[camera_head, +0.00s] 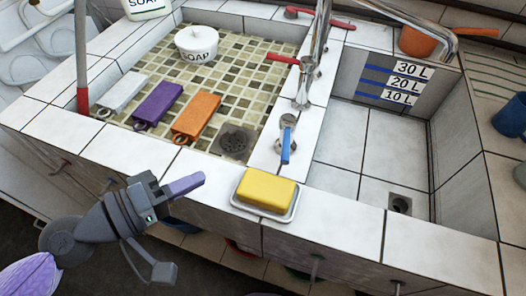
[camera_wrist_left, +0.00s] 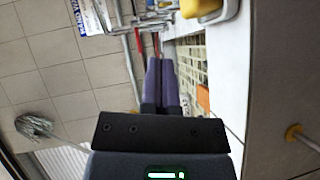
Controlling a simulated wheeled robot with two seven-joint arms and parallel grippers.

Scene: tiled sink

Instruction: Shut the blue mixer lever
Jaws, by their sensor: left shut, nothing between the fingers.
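The blue mixer lever (camera_head: 286,147) sits on the tiled divider between the two basins, in front of the chrome tap (camera_head: 305,85). It points toward the front edge. A red lever (camera_head: 282,58) sits at the tap, farther back, pointing left. My left gripper (camera_head: 203,177) is shut and empty, over the front ledge, left of and apart from the blue lever. In the left wrist view its closed fingers (camera_wrist_left: 160,62) point up the picture with nothing between them. I cannot make out the blue lever there. My right gripper is out of view.
A yellow sponge on a white dish (camera_head: 265,191) lies on the front ledge, between my gripper and the right basin. The left basin holds a soap pot (camera_head: 197,44) and white, purple and orange blocks. A red-ended pole (camera_head: 82,60) stands at the left. The right basin floor is clear.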

